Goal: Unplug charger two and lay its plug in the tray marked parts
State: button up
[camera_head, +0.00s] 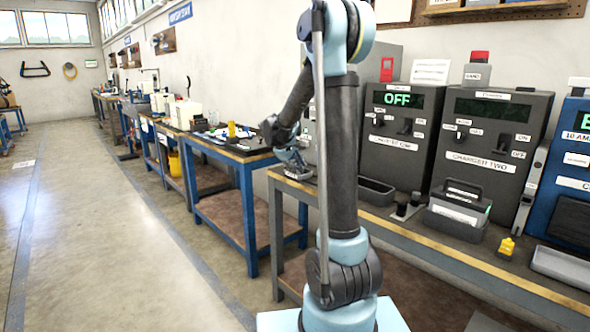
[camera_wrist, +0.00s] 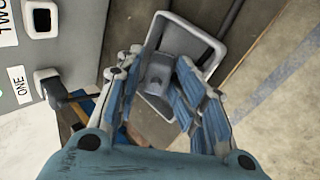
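My gripper (camera_wrist: 158,62) is over a grey tray (camera_wrist: 212,47) in the wrist view. Its fingers stand apart on either side of a grey block-like plug (camera_wrist: 159,73), with a gap on the left. The plug appears to be inside the tray. In the head view my gripper (camera_head: 286,140) is at the left end of the bench, above a small grey tray (camera_head: 298,174). Charger two (camera_head: 485,165) is a dark grey cabinet with a blank display and an ON/OFF switch. The tray's marking cannot be read.
Charger one (camera_head: 395,155) shows OFF, left of charger two. A blue charger (camera_head: 572,150) stands at the right. A grey handled box (camera_head: 457,210) and a yellow connector (camera_head: 506,246) are on the bench (camera_head: 430,245). Another bench (camera_head: 225,152) stands beyond. The floor at left is clear.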

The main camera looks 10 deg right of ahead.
jog(key=shift+a, duration=0.1)
dwell(0.4)
jog(key=v, duration=1.1)
jog(key=shift+s+r, duration=0.25)
jog(key=shift+r, duration=0.05)
jog(key=shift+a, duration=0.1)
jog(key=s+d+f+m+g+y, duration=0.1)
jog(key=s+d+f+m, duration=0.2)
jog(key=s, duration=0.8)
jog(key=s+d+f+m+g+y, duration=0.1)
jog(key=s+d+f+y, duration=0.2)
jog(key=s, duration=0.8)
jog(key=s+f+m, duration=0.2)
jog(key=s+f, duration=0.4)
jog(key=s, duration=0.2)
jog(key=s+f+m+g+y, duration=0.1)
jog(key=s+f+m, duration=0.1)
jog(key=s+f, duration=0.4)
jog(key=s, duration=0.3)
jog(key=shift+m, duration=0.3)
